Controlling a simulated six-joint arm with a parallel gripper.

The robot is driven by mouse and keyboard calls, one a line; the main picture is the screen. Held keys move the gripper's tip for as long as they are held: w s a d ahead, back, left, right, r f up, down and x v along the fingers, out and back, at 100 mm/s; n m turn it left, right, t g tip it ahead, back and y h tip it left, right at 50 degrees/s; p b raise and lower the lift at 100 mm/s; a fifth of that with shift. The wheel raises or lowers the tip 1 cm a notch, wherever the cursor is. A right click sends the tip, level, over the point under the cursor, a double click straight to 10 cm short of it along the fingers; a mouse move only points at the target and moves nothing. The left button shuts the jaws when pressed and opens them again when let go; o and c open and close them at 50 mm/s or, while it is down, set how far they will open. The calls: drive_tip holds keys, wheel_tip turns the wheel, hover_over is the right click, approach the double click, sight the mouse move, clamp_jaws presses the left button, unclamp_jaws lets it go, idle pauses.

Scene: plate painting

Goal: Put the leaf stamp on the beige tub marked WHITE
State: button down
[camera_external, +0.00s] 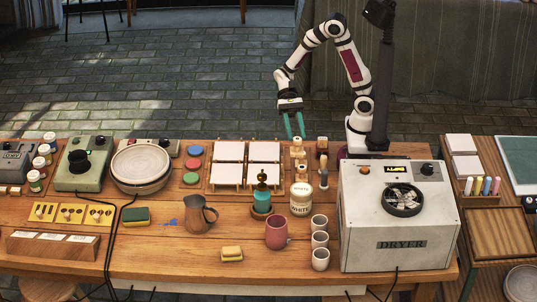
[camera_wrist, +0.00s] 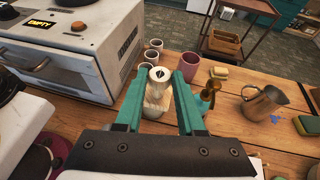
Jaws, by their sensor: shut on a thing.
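My gripper (camera_external: 299,131) points down at the back of the table, its teal fingers around a pale wooden stamp (camera_external: 297,144). In the wrist view, my gripper (camera_wrist: 159,76) is closed about this stamp (camera_wrist: 160,74), whose round pale top bears a dark leaf-like mark. The stamp's lower part is partly hidden and I cannot tell whether it touches the table. The beige tub marked WHITE (camera_external: 301,207) stands upright in front of the gripper, with a pale top. In the wrist view I cannot clearly make out the tub behind the stamp.
Other wooden stamps (camera_external: 322,146) stand close to the right. Several pale cups (camera_external: 320,240) and a pink mug (camera_external: 277,232) stand in front. The dryer (camera_external: 400,230) bounds the right side. White tiles (camera_external: 264,152) lie left.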

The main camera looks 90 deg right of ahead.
sight(299, 146)
drive_tip(key=x, duration=0.5)
drive_tip(key=f+x, duration=0.1)
drive_tip(key=x, duration=0.1)
drive_tip(key=shift+s+f, duration=0.2)
drive_tip(key=shift+s, duration=0.05)
drive_tip(key=shift+a+f, duration=0.2)
drive_tip(key=shift+f, duration=0.95)
drive_tip(key=shift+a+f, duration=0.2)
drive_tip(key=shift+f, duration=0.9)
drive_tip(key=c, duration=0.5)
unclamp_jaws()
